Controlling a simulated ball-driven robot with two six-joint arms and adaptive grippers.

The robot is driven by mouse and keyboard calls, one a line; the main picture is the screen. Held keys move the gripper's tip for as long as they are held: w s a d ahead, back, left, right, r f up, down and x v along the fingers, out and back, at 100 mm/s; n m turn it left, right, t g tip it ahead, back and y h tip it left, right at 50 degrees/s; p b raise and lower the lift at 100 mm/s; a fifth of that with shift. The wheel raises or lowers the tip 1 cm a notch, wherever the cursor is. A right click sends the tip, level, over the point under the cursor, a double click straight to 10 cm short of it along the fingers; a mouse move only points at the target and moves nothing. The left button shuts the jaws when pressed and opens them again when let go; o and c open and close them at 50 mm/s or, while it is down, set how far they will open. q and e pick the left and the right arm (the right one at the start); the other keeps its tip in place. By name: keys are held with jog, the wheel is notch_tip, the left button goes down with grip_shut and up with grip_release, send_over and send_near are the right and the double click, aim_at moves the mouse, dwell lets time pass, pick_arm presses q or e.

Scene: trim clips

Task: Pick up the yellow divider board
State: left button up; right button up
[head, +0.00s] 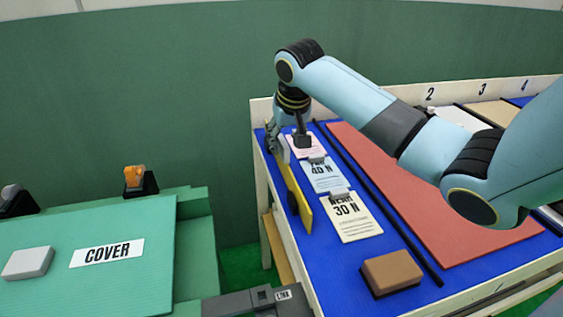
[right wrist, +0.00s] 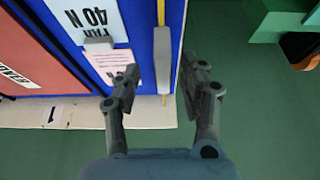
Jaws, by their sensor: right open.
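The yellow divider board (head: 304,210) stands on edge along the left side of the blue table top in the head view. In the right wrist view only its thin yellow edge (right wrist: 164,99) shows, beside a light grey piece (right wrist: 162,62). My right gripper (head: 278,140) is at the far end of the board. In the right wrist view its two fingers (right wrist: 162,76) are open, one on each side of the board's line, apart from the grey piece. Whether a finger touches the board cannot be told. My left gripper is not in view.
Cards marked 40 N (head: 322,176) and 30 N (head: 352,218) lie right of the board. A brown block (head: 391,273) sits near the front edge, and a red panel (head: 430,205) lies further right. A green surface marked COVER (head: 150,285) stands at the left across a gap.

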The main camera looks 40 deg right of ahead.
aim_at(281, 150)
jog(key=shift+w+f, duration=0.25)
jog(key=shift+f, duration=0.15)
jog(key=b+x, duration=0.1)
jog(key=x, duration=0.2)
jog(key=shift+w+f, duration=0.3)
jog(key=shift+w+d+f, duration=0.15)
jog(key=shift+f, duration=0.2)
jog(key=shift+c, duration=1.2)
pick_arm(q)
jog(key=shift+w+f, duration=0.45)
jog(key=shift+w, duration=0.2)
pick_arm(e)
grip_shut()
